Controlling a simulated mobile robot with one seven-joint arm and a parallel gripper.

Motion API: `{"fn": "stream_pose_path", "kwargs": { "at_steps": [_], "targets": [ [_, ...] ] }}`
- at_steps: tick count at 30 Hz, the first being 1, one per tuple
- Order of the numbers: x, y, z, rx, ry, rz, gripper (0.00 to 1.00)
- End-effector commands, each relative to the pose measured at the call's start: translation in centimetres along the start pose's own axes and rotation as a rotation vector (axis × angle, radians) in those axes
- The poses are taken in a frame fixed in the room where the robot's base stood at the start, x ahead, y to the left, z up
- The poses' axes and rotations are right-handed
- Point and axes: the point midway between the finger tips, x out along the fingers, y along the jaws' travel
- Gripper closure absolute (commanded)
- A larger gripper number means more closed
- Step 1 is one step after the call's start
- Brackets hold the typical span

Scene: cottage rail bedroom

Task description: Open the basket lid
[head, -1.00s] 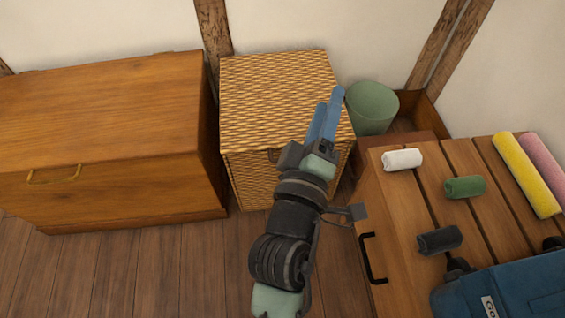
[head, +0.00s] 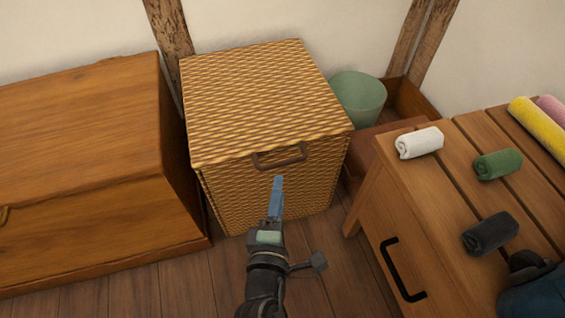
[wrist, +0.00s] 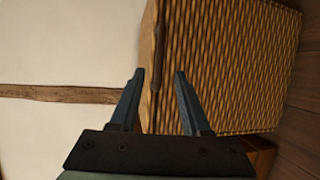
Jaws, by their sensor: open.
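The woven wicker basket (head: 270,197) stands on the floor in the head view, with its lid (head: 255,95) lying flat and shut. A brown handle (head: 282,163) sits on the lid's front edge. My gripper (head: 278,180) is in front of the basket, its fingertips just below the handle in the picture. In the wrist view my gripper (wrist: 159,74) is open and empty. The basket's front (wrist: 220,65) appears sideways there, and the brown handle (wrist: 159,45) lies in line with the gap between the fingers. I cannot tell whether they touch it.
A wooden chest (head: 80,150) stands close on the left. A slatted wooden bench (head: 450,190) with rolled towels, including a green one (head: 498,165), is on the right. A green bin (head: 357,98) stands behind. Floor in front of the basket is clear.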

Motion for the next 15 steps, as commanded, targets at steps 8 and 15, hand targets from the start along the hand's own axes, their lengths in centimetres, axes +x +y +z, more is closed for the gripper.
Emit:
{"fn": "stream_pose_path", "kwargs": {
  "at_steps": [8,15],
  "targets": [
    [5.2,-0.1,0.0,0.002,-0.001,0.003,0.53],
    [8.2,-0.1,0.0,0.002,-0.002,0.001,0.53]
  ]
}}
